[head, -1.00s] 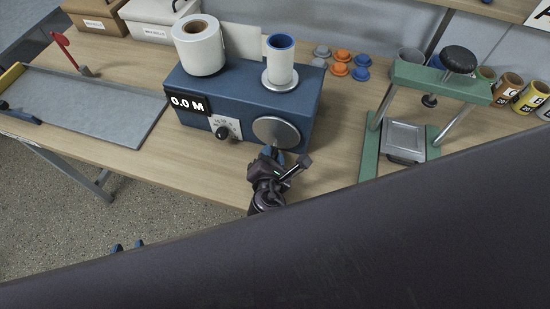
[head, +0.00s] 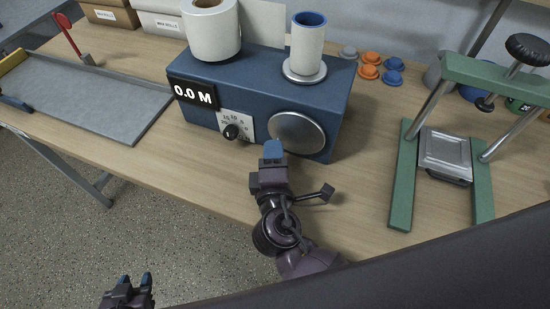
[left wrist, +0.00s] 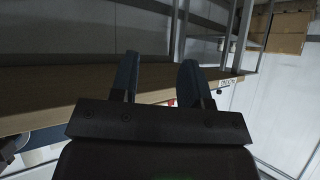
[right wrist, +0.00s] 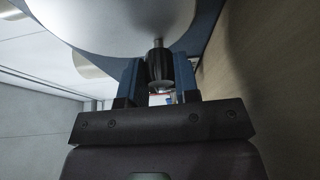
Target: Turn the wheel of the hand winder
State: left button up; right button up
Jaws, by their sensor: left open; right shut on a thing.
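The hand winder is a blue box (head: 250,85) with a display reading 0.0 M, a white paper roll (head: 211,32) and a white core with a blue inner rim (head: 307,45) on top. Its silver wheel (head: 297,132) is on the front face and also shows at the top of the right wrist view (right wrist: 120,18). My right gripper (head: 273,150) is at the wheel's lower left. In the right wrist view its fingers are shut on the wheel's dark crank knob (right wrist: 159,68). My left gripper (head: 133,284) is open and empty, low in front of the table; its fingers show apart in the left wrist view (left wrist: 158,80).
A grey tray (head: 100,100) lies on the left of the table. A green press (head: 403,180) stands to the right. Orange and blue caps (head: 371,64) lie behind the winder. Boxes (head: 110,14) stand at the back left.

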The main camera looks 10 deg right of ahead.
jog(key=shift+w+m+t+b, duration=0.1)
jog(key=shift+m+t+b, duration=0.2)
jog(key=shift+m+b, duration=0.3)
pick_arm(q)
jog(key=shift+w+d+f, duration=0.1)
jog(key=shift+w, duration=0.35)
jog(key=shift+w+d+f, duration=0.1)
jog(key=shift+w, duration=0.3)
pick_arm(e)
jog(key=shift+a+r, duration=0.1)
jog(key=shift+r, duration=0.1)
pick_arm(q)
jog(key=shift+s+f, duration=0.1)
jog(key=shift+s, duration=0.1)
pick_arm(e)
jog(key=o, duration=0.9)
pick_arm(q)
jog(key=shift+s+f, duration=0.15)
jog(key=shift+s, duration=0.1)
